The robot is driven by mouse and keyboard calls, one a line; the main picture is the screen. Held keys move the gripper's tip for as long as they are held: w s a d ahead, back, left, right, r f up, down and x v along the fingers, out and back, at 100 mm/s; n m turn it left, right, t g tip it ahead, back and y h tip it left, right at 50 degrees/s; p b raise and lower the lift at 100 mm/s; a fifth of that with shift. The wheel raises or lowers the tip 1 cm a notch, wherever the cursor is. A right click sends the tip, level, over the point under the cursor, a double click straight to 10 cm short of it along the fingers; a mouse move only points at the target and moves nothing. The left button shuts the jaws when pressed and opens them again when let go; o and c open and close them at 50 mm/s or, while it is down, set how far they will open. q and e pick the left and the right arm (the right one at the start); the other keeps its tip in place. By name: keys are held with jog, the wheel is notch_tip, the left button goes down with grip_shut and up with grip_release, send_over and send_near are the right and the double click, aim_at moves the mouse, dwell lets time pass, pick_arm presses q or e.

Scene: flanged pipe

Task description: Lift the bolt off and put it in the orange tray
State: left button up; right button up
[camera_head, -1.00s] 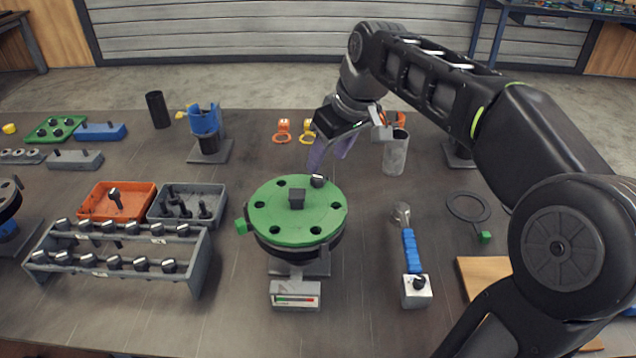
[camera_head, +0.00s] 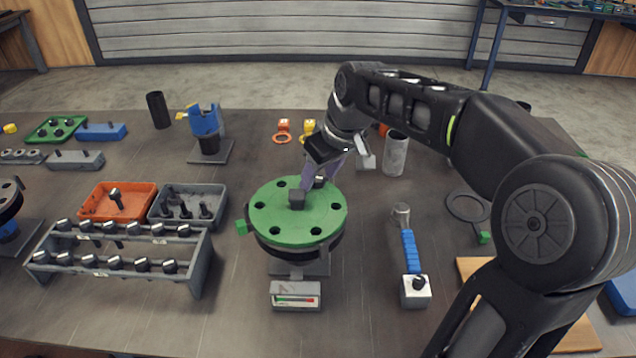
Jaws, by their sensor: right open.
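A dark bolt (camera_head: 319,182) with a pale-topped head stands in a rear hole of the green flange (camera_head: 277,226), partly hidden by my right gripper. My right gripper (camera_head: 322,179) is open, its purple fingers pointing down around or right beside the bolt head; I cannot tell whether they touch it. My left gripper is not in view.
A grey tray (camera_head: 216,190) with bolts adjoins the orange tray, and a grey rack (camera_head: 201,262) of bolts stands before both. A blue-handled tool (camera_head: 410,250) lies to the right. The table between flange and trays is mostly clear.

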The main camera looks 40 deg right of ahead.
jog(key=shift+c, duration=0.4)
grip_shut()
dwell(0.4)
